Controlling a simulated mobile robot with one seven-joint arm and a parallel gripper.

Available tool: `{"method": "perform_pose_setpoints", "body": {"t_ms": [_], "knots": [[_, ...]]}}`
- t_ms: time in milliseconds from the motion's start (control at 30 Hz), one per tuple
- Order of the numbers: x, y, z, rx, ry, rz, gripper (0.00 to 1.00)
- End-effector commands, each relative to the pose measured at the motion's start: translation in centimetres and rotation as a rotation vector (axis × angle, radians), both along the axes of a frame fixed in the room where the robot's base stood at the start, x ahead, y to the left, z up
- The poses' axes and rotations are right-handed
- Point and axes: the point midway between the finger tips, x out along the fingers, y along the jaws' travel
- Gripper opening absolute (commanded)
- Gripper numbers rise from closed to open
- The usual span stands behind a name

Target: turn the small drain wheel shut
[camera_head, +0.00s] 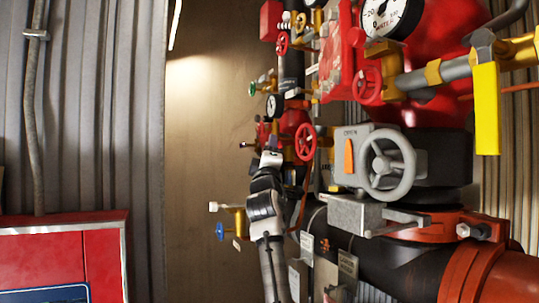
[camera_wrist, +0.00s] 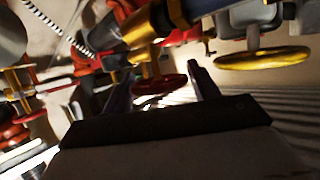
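My gripper (camera_head: 270,160) is in the middle of the head view, beside a small red handwheel (camera_head: 305,142) on the pipework. In the wrist view my gripper (camera_wrist: 158,72) is open, with its two fingers apart. A red handwheel (camera_wrist: 160,85) shows between the fingers, seen nearly edge-on under a brass fitting (camera_wrist: 147,28). It looks like the small drain wheel, but no label is readable to confirm it. I cannot tell whether the fingers touch its rim. The wheel's far side is hidden.
A large grey handwheel (camera_head: 387,165) stands to the right, beside a grey box with an orange pointer. Another red wheel (camera_head: 368,85) is above it. A blue handle (camera_head: 219,231) is low left. A yellow wheel (camera_wrist: 262,58) is right of my fingers. A red cabinet (camera_head: 55,262) stands left.

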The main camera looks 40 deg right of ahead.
Motion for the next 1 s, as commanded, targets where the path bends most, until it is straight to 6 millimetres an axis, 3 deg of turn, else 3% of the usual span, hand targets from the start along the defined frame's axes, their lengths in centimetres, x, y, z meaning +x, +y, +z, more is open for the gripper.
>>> {"method": "perform_pose_setpoints", "body": {"t_ms": [133, 567, 1000], "knots": [[0.0, 0.0, 0.0, 0.0, 0.0, 0.0, 0.77], [-0.7, 0.6, -0.9, -0.001, -0.001, 0.001, 0.77], [-6.2, 5.3, -5.7, -0.002, -0.002, 0.0, 0.77]]}}
